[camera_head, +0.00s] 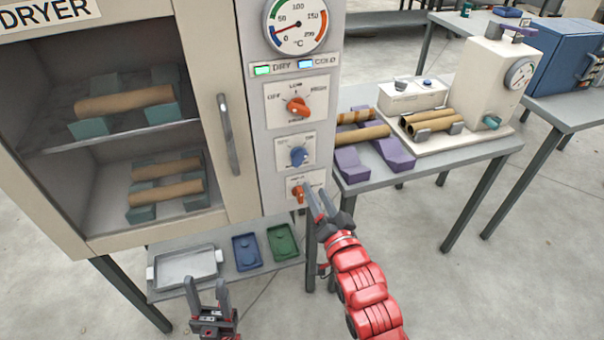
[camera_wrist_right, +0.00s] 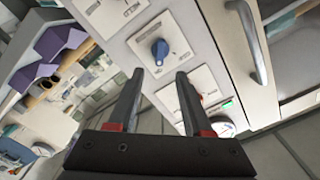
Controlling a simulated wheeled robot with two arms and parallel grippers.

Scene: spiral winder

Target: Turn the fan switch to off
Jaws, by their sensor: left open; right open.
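The dryer's control panel (camera_head: 255,130) carries three rotary knobs in a column: an orange knob (camera_head: 297,107) on top, a blue knob (camera_head: 298,156) in the middle and a lower orange knob (camera_head: 298,192). The top plate shows off, low and high marks. I cannot read which knob is labelled fan. My right gripper (camera_head: 317,192) is open and empty, just right of the lower orange knob in the head view. In the right wrist view the blue knob (camera_wrist_right: 160,50) stands ahead of the open fingers (camera_wrist_right: 158,82). My left gripper (camera_head: 206,287) is open and empty, low at the left.
The dryer door has a vertical handle (camera_head: 228,133). Below stands a shelf with a metal tray (camera_head: 186,268), a blue tray (camera_head: 246,252) and a green tray (camera_head: 282,243). At the right is a table (camera_head: 445,160) with brown tubes and a white machine (camera_head: 487,80).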

